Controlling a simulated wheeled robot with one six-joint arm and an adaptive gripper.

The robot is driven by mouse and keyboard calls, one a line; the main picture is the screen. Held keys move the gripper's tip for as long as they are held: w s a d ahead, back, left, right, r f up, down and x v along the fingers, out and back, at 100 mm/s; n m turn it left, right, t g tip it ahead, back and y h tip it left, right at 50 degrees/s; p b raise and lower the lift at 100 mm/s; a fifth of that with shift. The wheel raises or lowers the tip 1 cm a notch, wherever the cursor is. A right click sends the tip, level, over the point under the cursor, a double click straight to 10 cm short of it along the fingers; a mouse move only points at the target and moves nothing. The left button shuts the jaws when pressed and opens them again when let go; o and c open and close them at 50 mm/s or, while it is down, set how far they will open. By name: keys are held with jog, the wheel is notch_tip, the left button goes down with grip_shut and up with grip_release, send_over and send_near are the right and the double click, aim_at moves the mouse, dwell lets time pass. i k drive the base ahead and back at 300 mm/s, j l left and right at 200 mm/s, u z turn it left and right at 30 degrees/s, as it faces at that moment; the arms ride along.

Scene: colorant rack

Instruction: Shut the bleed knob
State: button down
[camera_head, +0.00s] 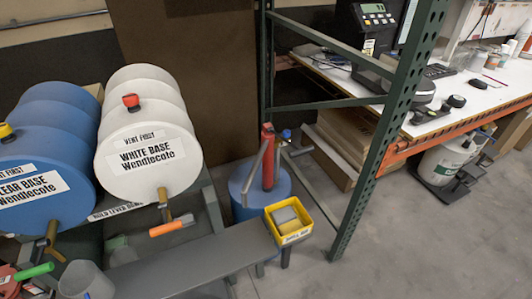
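A blue drum or can (242,190) stands on the floor at the middle, with an upright red pump-like cylinder (268,157) on top. A small blue knob (286,134) sits at the right of the red cylinder's top; it may be the bleed knob, but no label marks it. Whether it is open or shut cannot be told at this size. A grey lever (254,172) slants down to the left of the cylinder. My gripper is not in view.
A white drum (150,160) with a red vent knob (131,102) and an orange-handled tap (172,227) lies left, beside a blue drum (45,170). A yellow bin (304,213) stands before the pump.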

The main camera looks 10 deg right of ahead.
aim_at(287, 133)
jog(key=i+l, duration=0.15)
jog(key=l, duration=0.2)
jog(key=i+l, duration=0.15)
jog(key=l, duration=0.15)
jog(key=i+l, duration=0.15)
jog(key=l, duration=0.2)
jog(key=i+l, duration=0.15)
jog(key=l, duration=0.2)
jog(key=i+l, duration=0.1)
jog(key=l, duration=0.25)
jog(key=i+j+u, duration=0.05)
